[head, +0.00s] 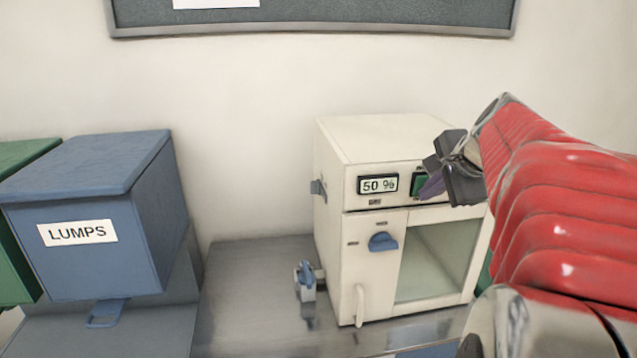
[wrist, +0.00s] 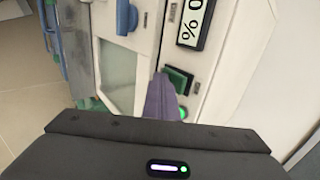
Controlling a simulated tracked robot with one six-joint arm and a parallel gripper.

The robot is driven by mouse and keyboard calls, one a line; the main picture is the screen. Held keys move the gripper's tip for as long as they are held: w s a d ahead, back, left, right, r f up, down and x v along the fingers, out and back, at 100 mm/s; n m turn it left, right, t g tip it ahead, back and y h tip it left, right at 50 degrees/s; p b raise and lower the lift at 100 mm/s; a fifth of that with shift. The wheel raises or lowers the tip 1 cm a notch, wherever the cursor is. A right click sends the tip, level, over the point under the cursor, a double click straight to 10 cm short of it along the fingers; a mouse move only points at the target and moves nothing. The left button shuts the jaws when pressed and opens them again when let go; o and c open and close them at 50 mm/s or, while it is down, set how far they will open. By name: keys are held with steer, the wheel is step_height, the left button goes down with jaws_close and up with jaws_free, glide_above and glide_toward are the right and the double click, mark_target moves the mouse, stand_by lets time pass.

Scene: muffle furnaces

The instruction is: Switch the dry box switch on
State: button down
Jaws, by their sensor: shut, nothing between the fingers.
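The dry box (head: 375,135) is a cream cabinet with a display reading "50 %" (head: 378,185), also visible in the wrist view (wrist: 194,22). Its green switch (head: 417,181) sits right of the display, partly hidden by my gripper in the head view. In the wrist view the green switch (wrist: 179,79) is a rocker in a dark frame, with a green glowing spot (wrist: 183,112) near it. My gripper (head: 428,190) is shut and empty. Its purple fingers (wrist: 161,98) are at the switch; I cannot tell whether they touch it.
The dry box has a glass door and a blue knob (head: 382,242). A small blue-handled valve (head: 305,278) stands left of it on the grey bench (head: 250,300). A blue "LUMPS" bin (head: 100,265) is farther left. A dark board (head: 320,15) hangs above.

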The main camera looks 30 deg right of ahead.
steer(key=shift+r, duration=0.1)
steer(key=shift+r, duration=0.75)
steer(key=shift+s, duration=0.1)
steer(key=s+f+v, duration=0.1)
steer(key=v, duration=1.2)
steer(key=shift+s+a+f, duration=0.3)
steer(key=shift+s+f, duration=0.05)
steer(key=shift+f, duration=0.05)
